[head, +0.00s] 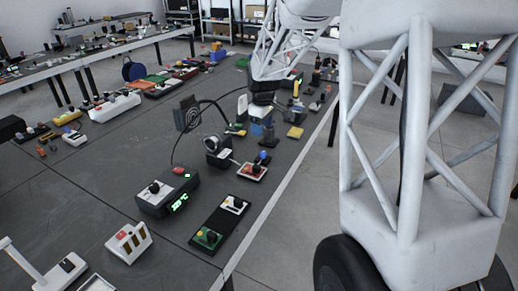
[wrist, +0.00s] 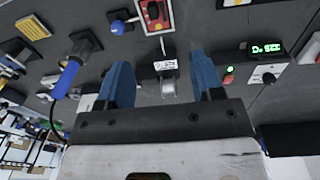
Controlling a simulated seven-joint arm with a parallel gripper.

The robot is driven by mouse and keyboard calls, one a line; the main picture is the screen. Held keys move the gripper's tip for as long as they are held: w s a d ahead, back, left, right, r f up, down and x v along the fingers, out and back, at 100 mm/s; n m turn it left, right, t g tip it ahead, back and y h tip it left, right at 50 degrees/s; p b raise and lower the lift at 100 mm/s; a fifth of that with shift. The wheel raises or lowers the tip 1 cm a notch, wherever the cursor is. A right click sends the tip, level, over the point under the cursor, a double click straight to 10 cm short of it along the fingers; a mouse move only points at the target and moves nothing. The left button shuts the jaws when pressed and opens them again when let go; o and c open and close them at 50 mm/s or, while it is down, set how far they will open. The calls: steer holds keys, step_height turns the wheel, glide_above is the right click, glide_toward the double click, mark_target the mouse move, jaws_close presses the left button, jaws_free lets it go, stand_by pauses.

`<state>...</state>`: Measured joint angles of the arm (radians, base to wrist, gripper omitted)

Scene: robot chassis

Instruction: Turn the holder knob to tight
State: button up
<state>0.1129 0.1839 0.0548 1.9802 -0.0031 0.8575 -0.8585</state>
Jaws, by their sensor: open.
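The likely holder is a small dark stand with a white label and a silver ring (head: 213,144), in the middle of the table. In the wrist view the labelled stand (wrist: 166,65) shows between and beyond my fingers, with a pale cylinder below the label. I cannot make out a separate knob or a tight mark on it. My gripper has two blue fingers (wrist: 160,68), which are spread with nothing held between them. In the head view the end of my arm (head: 262,98) is above the table, behind and right of the stand, and my fingers are hard to make out.
A dark control box (head: 167,193) with a green display and a black knob stands left of the stand. A red-and-white box (head: 252,171) and a blue-topped joystick (head: 262,156) are close on its right. A black panel (head: 220,223) lies nearer the front edge.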

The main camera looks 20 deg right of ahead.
mark_target(263, 152)
steer(key=w+d+f+n, duration=0.1)
steer(key=w+f, duration=0.3)
steer(key=w+d+f+n, duration=0.1)
steer(key=w+d+f, duration=0.1)
steer(key=w+f, duration=0.3)
steer(key=w+d+f+n, duration=0.1)
steer(key=w+d+f, duration=0.1)
steer(key=w+f, duration=0.3)
steer(key=shift+d+f+g, duration=0.1)
steer(key=shift+d+g, duration=0.05)
steer(key=shift+g, duration=0.25)
steer(key=shift+f, duration=3.95)
steer(key=c, duration=0.9)
